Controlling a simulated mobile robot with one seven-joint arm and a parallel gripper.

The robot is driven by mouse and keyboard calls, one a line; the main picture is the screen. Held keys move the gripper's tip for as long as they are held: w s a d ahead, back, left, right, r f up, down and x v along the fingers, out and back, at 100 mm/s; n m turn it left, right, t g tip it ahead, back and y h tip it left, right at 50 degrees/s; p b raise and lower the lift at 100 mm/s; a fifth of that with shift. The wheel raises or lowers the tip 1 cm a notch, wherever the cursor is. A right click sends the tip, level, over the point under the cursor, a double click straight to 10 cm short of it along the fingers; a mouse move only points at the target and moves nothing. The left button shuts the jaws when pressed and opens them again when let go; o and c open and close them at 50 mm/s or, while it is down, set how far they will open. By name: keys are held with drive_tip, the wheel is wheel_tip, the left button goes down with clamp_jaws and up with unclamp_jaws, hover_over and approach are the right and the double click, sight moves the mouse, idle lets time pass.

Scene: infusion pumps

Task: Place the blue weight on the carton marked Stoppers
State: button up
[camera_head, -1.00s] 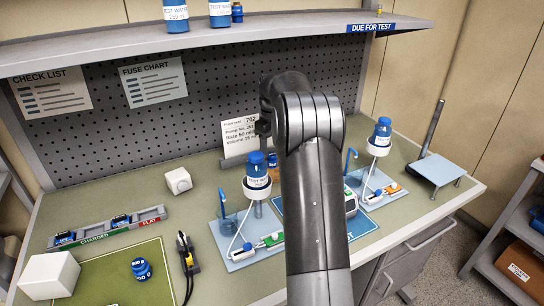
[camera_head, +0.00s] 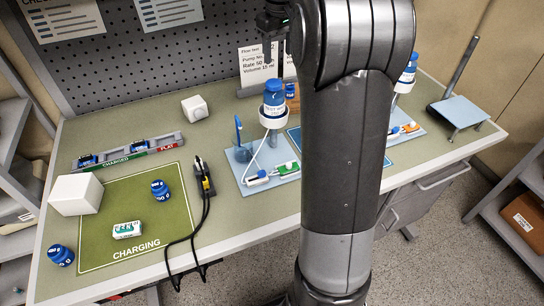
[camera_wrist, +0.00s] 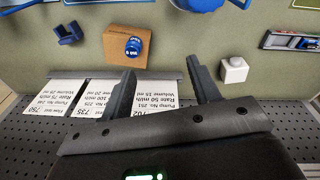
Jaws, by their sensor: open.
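Two blue weights with white markings are in the head view: one on the green charging mat (camera_head: 160,190), one on the bench left of it (camera_head: 61,255). A small blue object (camera_wrist: 133,46) with a white marking appears on a brown carton (camera_wrist: 120,40) in the wrist view, near the cards. Behind the pump in the head view, a blue object (camera_head: 290,90) and part of a brown box show. I cannot read Stoppers on either carton in view. My gripper (camera_wrist: 163,90) is open and empty, its fingers over the cards; in the head view my arm partly hides it (camera_head: 274,40).
A brown carton (camera_head: 525,220) stands on the shelf rack at right. A white box (camera_head: 76,194), charger rack (camera_head: 128,151), cable plug (camera_head: 204,178) and pump with bottle (camera_head: 272,110) occupy the bench. A white cube (camera_head: 195,108) sits behind. A small platform (camera_head: 458,111) stands at right.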

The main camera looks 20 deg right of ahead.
drive_tip(key=shift+m+t, duration=0.3)
drive_tip(key=shift+t, duration=0.3)
drive_tip(key=s+a+r, duration=0.1)
drive_tip(key=s+a, duration=0.1)
drive_tip(key=s+a+r, duration=0.1)
drive_tip(key=s+a, duration=0.1)
drive_tip(key=s, duration=0.1)
drive_tip(key=s+a+r, duration=0.1)
drive_tip(key=s+a, duration=0.1)
drive_tip(key=s, duration=0.1)
drive_tip(key=shift+s, duration=0.1)
drive_tip(key=s+a+f+t, duration=0.1)
drive_tip(key=s+a+f, duration=0.1)
drive_tip(key=s, duration=0.6)
drive_tip(key=s+a+f+m+t, duration=0.1)
drive_tip(key=s+a+f, duration=0.2)
drive_tip(key=s, duration=0.5)
drive_tip(key=s+a+f+m+t, duration=0.1)
drive_tip(key=s+a+f, duration=0.2)
drive_tip(key=s, duration=0.5)
drive_tip(key=shift+a, duration=0.65)
